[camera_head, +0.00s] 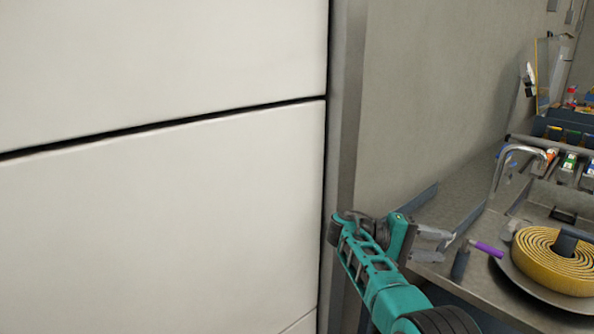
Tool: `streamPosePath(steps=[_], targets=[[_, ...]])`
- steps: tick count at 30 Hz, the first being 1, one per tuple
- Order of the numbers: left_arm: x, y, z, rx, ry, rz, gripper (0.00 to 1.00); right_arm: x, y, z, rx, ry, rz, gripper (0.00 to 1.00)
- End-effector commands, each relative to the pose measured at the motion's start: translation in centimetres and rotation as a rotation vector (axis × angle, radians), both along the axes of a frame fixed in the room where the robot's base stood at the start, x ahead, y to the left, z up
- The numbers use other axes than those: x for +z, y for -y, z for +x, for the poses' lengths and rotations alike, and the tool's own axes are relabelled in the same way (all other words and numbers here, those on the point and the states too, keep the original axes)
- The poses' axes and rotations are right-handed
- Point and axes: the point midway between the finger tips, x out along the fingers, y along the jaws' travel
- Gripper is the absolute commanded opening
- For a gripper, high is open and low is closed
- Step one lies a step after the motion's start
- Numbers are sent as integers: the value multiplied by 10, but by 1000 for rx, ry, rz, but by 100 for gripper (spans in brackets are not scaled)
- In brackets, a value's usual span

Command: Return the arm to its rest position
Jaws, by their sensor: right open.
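My right arm (385,290), teal and black, comes up from the bottom edge in the head view. My right gripper (440,245) has grey fingers that point right, over the near left end of the metal counter. It is open, and nothing shows between its fingers. My left arm and gripper are not in view.
A white panelled wall (160,200) fills the left, ending at a grey post (347,100). On the metal counter (460,195) are a curved faucet (500,170), a purple-handled tool (487,249) and a yellow coil (552,262). Coloured items (568,165) line the back right.

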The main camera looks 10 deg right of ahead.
Motion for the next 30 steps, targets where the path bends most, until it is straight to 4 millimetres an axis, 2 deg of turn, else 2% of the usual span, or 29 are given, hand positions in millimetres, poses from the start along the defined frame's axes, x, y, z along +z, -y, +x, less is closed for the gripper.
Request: streamPosePath(steps=[2,5,6,10,14,18,21,24,27,30], targets=[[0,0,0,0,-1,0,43,-23,4,-3,31,-5,35,42],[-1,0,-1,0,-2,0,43,-68,11,-9,111,2,120,42],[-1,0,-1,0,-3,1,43,-90,13,-13,152,11,165,42],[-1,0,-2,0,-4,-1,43,-156,11,-27,290,53,313,42],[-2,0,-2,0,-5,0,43,-213,-1,-47,427,118,466,42],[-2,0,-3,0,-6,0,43,-262,-27,-76,579,218,644,42],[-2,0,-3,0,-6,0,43,-283,-52,-101,679,305,773,42],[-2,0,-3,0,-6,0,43,-294,-81,-129,767,408,906,42],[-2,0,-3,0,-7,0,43,-291,-113,-158,842,527,1039,42],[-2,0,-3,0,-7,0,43,-278,-142,-187,894,652,1162,42]])
